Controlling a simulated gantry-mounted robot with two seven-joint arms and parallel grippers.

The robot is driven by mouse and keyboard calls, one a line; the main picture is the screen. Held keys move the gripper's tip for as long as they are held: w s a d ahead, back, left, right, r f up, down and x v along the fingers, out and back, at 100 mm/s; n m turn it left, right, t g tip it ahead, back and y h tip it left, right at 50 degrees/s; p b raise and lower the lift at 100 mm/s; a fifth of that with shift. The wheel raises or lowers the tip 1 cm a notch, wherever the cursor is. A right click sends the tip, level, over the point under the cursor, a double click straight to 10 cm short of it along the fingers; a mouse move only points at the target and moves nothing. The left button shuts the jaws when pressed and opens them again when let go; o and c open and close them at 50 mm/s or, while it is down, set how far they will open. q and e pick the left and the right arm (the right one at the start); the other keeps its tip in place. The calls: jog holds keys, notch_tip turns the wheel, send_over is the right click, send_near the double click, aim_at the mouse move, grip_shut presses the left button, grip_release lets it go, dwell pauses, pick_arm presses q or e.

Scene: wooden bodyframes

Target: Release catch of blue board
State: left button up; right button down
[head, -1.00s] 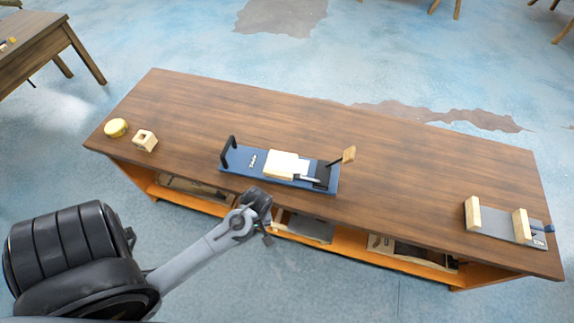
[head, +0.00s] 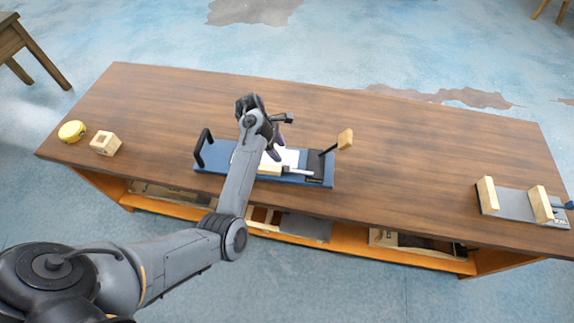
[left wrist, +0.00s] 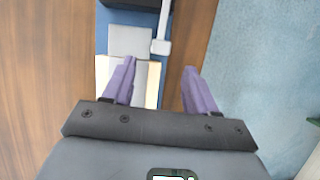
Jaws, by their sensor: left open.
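The blue board (head: 214,153) lies near the front edge of the wooden table, with a black handle (head: 204,145) at its left end. A black lever with a wooden knob (head: 345,139) stands raised at its right end. A pale block (head: 290,157) sits on its middle, partly hidden by my left arm. My left gripper (head: 273,150) is open above the board. In the left wrist view, its purple fingers (left wrist: 160,74) are apart and empty; one overlaps the pale block (left wrist: 104,72). A light grey bar (left wrist: 162,46) shows beyond them along the board's edge.
A yellow round object (head: 72,131) and a wooden block with a hole (head: 105,143) stand at the table's left. A grey board with wooden uprights (head: 515,202) is at the right. The table top (head: 420,150) between is clear. Shelves below hold several items.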

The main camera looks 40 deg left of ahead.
aim_at(286, 162)
pick_arm(q)
jog(key=b+x, duration=0.1)
jog(key=x, duration=0.8)
jog(key=shift+f, duration=0.25)
jog(key=shift+c, duration=0.4)
grip_shut()
